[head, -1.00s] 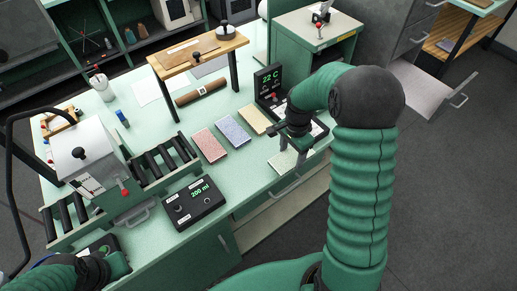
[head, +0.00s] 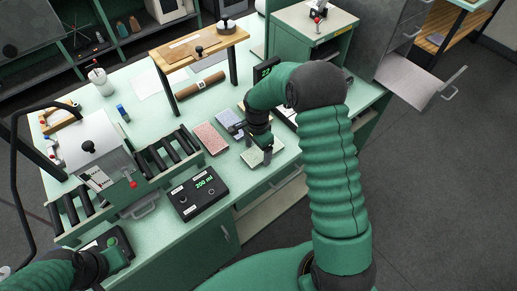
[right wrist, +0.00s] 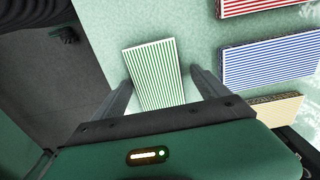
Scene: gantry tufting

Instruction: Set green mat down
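The green-striped mat (right wrist: 153,62) lies flat on the pale green bench top, between and beyond my right gripper's fingers in the right wrist view. My right gripper (right wrist: 160,74) is open. Its left fingertip is close to the mat's edge, and a strip of bench shows between the mat and the right finger. In the head view the mat (head: 254,157) is below my right gripper (head: 262,146) and partly hidden by it. My left gripper (head: 119,248) is at the lower left; its fingers cannot be made out.
A red mat (right wrist: 258,6), a blue mat (right wrist: 265,62) and a tan mat (right wrist: 268,110) lie in a row beside the green one. A dark "200 ml" box (head: 196,191) and a roller stand (head: 166,150) are to the left. The bench's front edge is close.

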